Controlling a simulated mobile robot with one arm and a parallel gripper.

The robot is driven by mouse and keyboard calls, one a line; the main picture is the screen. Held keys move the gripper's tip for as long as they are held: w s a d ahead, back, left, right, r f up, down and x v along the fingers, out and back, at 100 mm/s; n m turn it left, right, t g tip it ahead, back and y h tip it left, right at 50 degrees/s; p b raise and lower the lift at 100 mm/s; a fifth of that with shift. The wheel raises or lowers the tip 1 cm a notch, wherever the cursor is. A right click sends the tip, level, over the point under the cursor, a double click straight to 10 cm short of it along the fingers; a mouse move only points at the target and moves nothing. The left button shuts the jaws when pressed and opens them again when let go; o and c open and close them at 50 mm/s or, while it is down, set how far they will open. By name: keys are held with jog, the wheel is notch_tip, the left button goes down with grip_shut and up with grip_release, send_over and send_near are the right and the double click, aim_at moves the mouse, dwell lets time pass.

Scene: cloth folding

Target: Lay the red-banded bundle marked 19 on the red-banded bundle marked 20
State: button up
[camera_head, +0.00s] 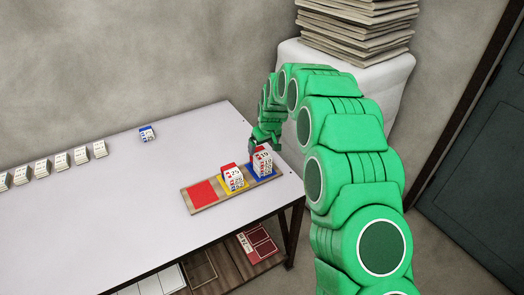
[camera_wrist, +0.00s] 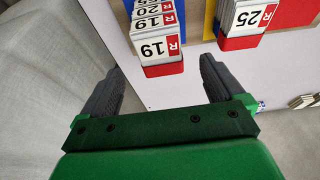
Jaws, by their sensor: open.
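A stack of white bundles (camera_head: 263,163) stands on the blue square at the right end of a wooden tray (camera_head: 207,206). In the wrist view its nearest, top bundle (camera_wrist: 158,47) has a red band and the mark 19. Behind it show another label marked 19 (camera_wrist: 155,22) and, partly cut off, a label marked 20 (camera_wrist: 150,7). My gripper (camera_wrist: 160,64) is open and empty, its two fingers apart on either side of the stack's near end. In the head view my gripper (camera_head: 266,142) is just behind the stack. Whether it touches is unclear.
A stack topped by a red-banded bundle marked 25 (camera_head: 234,177) stands close beside it on the yellow square. The red square (camera_head: 202,193) is empty. A blue-banded bundle (camera_head: 147,133) lies alone on the table (camera_head: 110,225); several bundles line its left part.

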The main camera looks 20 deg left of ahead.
jog(key=v, duration=0.6)
jog(key=shift+r, duration=0.35)
jog(key=shift+s+d, duration=0.1)
jog(key=shift+s, duration=0.05)
jog(key=s+d+r+m+g, duration=0.1)
jog(key=s+d+r, duration=0.4)
jog(key=s+d, duration=0.25)
jog(key=s+d+r+m+h, duration=0.1)
jog(key=s+d+r+m, duration=0.1)
jog(key=s+d+r, duration=0.45)
jog(key=s+d+r+m+g, duration=0.1)
jog(key=s+d+r, duration=0.2)
jog(key=s+d, duration=0.55)
jog(key=s+d+m+g, duration=0.1)
jog(key=s+d, duration=0.4)
jog(key=s, duration=0.9)
jog(key=s+d+m+g+h, duration=0.1)
jog(key=s+d+m, duration=0.3)
jog(key=s, duration=1)
jog(key=shift+s+d+r, duration=0.3)
jog(key=shift+s+d, duration=0.05)
jog(key=shift+d, duration=0.85)
